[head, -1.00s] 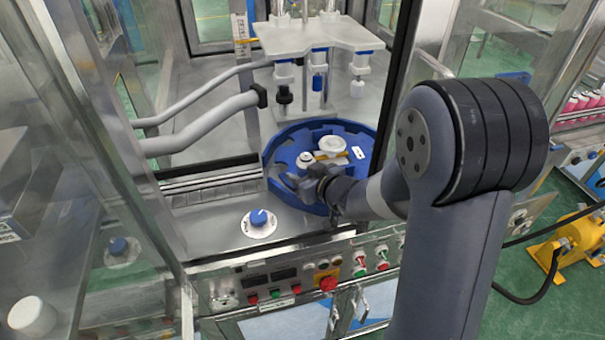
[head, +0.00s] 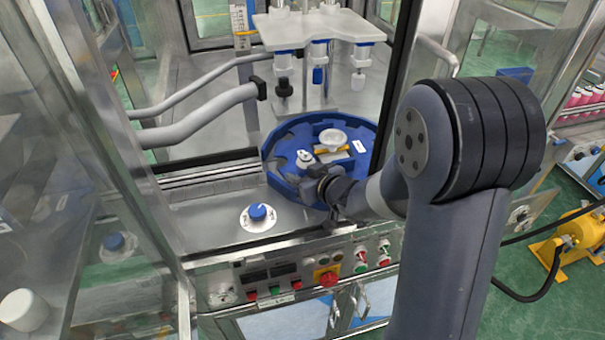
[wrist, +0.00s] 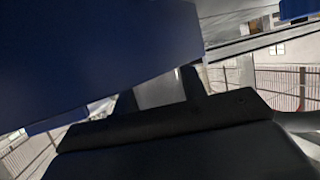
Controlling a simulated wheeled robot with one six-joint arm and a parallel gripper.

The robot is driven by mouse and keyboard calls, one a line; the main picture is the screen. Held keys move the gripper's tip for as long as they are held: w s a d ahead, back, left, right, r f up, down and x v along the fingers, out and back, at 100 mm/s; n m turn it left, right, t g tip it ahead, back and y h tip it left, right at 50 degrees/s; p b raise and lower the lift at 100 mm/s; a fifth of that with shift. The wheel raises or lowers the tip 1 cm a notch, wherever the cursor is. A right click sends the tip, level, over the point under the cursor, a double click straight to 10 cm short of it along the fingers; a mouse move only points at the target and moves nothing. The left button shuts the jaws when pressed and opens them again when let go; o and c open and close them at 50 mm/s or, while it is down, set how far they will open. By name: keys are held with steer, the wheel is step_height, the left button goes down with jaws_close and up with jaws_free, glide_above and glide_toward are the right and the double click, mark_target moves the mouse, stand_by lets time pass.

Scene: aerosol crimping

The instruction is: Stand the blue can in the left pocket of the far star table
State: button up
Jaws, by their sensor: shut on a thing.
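The far star table (head: 364,168) is a round blue ring with notched pockets, inside the machine at the middle of the head view. My gripper (head: 308,178) is over its near left part, low and close to the rim. A small white top with a stem (head: 304,157) shows just beyond the fingers; it appears to be the top of the blue can, whose body is hidden. My gripper is shut on the can. In the wrist view the fingers (wrist: 158,92) close around a greyish surface. A large dark blue surface there cannot be told as can or table.
A white funnel-shaped part (head: 333,135) stands at the table's middle. A white plate with nozzles (head: 318,32) hangs above the far side. Grey pipes (head: 205,118) lie left. A blue knob (head: 258,212) and control panel (head: 290,280) are in front.

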steer(key=shift+s+f+b, duration=0.15)
steer(key=shift+f+b, duration=0.35)
steer(key=shift+f, duration=0.1)
